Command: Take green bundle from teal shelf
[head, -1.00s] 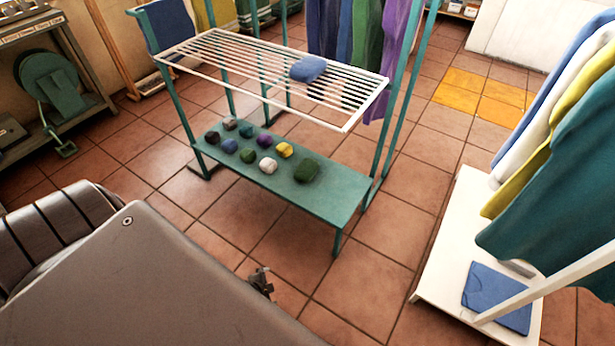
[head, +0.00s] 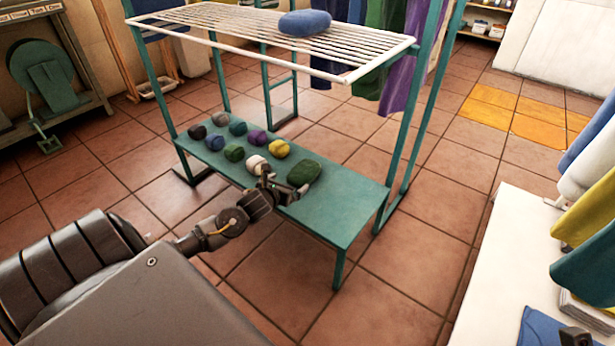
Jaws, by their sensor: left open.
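The large dark green bundle (head: 304,173) lies on the low teal shelf (head: 345,205), at the right end of a group of small coloured bundles. My left gripper (head: 285,187) is open at the near left side of the green bundle, with one finger near its front edge. I cannot tell whether it touches. A smaller green bundle (head: 234,153) lies further left. A dark part at the bottom right edge (head: 576,337) looks like my right gripper; its fingers cannot be made out.
A white slatted rack (head: 250,30) with a blue bundle (head: 304,22) stands above the shelf on teal posts. A cream bundle (head: 257,164) and a yellow one (head: 278,149) lie near the gripper. A white table (head: 500,270) stands at right. The shelf's right end is clear.

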